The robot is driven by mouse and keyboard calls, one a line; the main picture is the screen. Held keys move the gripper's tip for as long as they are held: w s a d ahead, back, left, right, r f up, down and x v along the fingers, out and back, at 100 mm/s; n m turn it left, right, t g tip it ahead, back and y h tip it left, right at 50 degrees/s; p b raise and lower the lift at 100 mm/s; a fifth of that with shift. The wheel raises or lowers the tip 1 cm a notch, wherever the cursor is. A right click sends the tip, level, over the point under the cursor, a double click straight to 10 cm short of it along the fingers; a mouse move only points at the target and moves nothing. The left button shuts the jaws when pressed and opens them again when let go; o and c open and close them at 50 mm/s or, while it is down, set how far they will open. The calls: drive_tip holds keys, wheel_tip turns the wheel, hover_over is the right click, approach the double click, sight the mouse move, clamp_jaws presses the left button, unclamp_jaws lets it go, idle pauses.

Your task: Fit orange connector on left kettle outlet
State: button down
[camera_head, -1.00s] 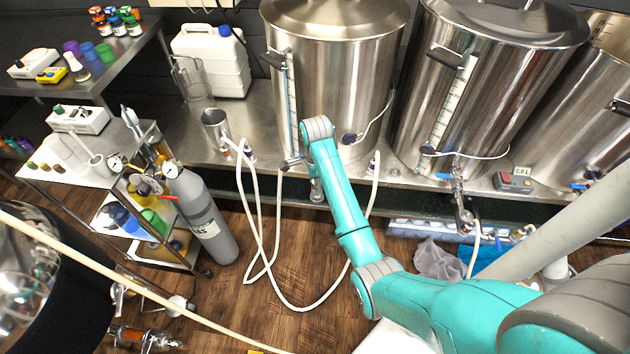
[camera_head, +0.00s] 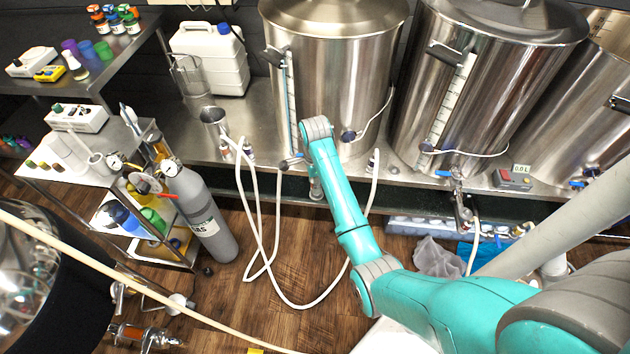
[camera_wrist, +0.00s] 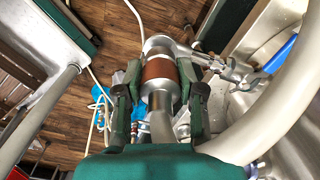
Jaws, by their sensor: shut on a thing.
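The left kettle (camera_head: 335,75) is a tall steel pot on the bench in the head view. In the wrist view my gripper (camera_wrist: 160,88), with dark green fingers, is shut around the orange-banded connector (camera_wrist: 160,72). A silver fitting (camera_wrist: 157,43) lies just beyond the connector. Metal valve parts (camera_wrist: 218,66) and a blue handle (camera_wrist: 282,54) are to its right. I cannot tell whether the connector is seated on the outlet. The head view hides the gripper behind my arm.
A white hose (camera_head: 257,225) loops from the bench to the floor. A thick pale tube (camera_wrist: 285,95) passes close on the right in the wrist view. A grey cylinder (camera_head: 203,217) and a cart stand left. The middle kettle (camera_head: 480,85) stands right.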

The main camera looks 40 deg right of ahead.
drive_tip(key=shift+f, duration=0.95)
drive_tip(key=c, duration=0.6)
unclamp_jaws()
drive_tip(key=shift+c, duration=0.2)
drive_tip(key=shift+r, duration=3.75)
drive_tip(key=shift+s, duration=0.1)
